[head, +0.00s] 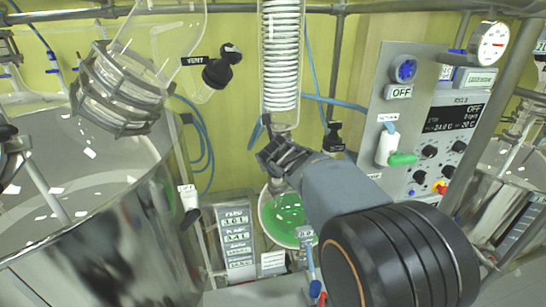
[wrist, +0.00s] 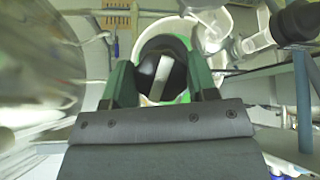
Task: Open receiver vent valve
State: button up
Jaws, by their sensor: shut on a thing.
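My gripper (head: 278,158) is in the middle of the head view, below the glass coil condenser and above a round receiver flask (head: 284,222) with green liquid. In the wrist view its two green-lined fingers (wrist: 160,78) stand on either side of a black knob with a pale bar across it (wrist: 147,72), and the gripper is shut on this knob. The green-rimmed round vessel shows behind the knob. In the head view the gripper hides the knob. A black valve with a "VENT" label (head: 218,72) is at upper left, apart from my gripper; I cannot tell which vessel it serves.
The coil condenser (head: 281,60) hangs just above the gripper. A large steel vessel (head: 90,220) fills the left. A control panel (head: 425,120) with knobs is at right. A black fitting (head: 333,137) is right of the gripper. A display stack (head: 238,240) stands below.

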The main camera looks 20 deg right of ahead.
jog(key=o, duration=0.9)
jog(key=v, duration=1.3)
jog(key=shift+s+a+r+b, duration=0.15)
jog(key=shift+s+r+b, duration=0.15)
jog(key=shift+b, duration=0.1)
jog(key=shift+f, duration=0.1)
